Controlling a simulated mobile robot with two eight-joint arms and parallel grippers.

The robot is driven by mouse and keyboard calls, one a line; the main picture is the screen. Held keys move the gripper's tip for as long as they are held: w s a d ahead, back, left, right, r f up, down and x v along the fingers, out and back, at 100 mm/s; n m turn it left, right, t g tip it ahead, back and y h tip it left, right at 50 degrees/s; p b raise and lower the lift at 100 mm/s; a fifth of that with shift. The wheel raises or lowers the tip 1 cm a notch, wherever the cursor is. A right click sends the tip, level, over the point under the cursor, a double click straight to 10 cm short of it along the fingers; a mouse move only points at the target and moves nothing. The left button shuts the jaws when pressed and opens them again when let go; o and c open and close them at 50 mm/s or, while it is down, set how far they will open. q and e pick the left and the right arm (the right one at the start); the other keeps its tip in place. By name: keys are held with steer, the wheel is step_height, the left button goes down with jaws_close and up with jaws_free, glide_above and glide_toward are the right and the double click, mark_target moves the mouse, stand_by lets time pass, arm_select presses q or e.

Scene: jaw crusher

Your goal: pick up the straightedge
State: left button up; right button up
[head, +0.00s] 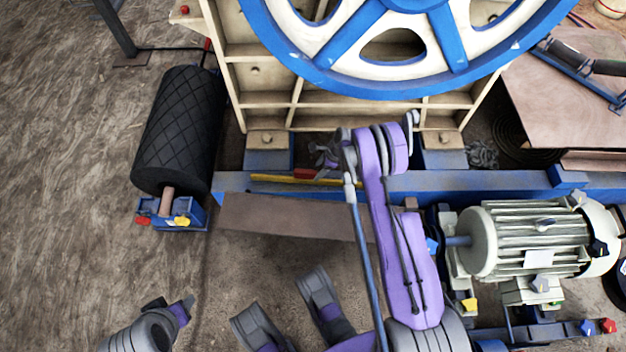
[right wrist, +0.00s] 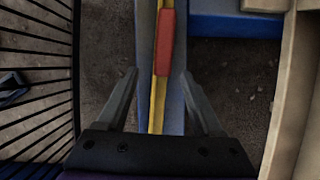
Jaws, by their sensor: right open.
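The straightedge is a thin yellow bar (head: 275,179) with a red middle section. It lies along the blue frame beam below the big wheel in the head view. In the right wrist view the straightedge (right wrist: 164,45) runs upright through the middle, its red section ahead of the fingertips. My right gripper (right wrist: 160,75) is open, with one finger on each side of the yellow bar and gaps on both sides. In the head view my right gripper (head: 326,156) is small and partly hidden by its own arm, at the bar's right part.
The cream machine frame (head: 268,137) and blue-white flywheel (head: 365,75) rise just behind the bar. A black roller (head: 182,130) stands left, a brown plate (head: 285,217) in front, and a grey motor (head: 530,238) right. Open floor (head: 70,200) lies at far left.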

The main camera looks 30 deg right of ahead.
mark_target(315, 172)
steer(key=shift+b+x, duration=0.9)
steer(key=shift+x, duration=1.8)
steer(key=shift+d, duration=0.1)
jaws_close()
steer(key=shift+w, duration=0.1)
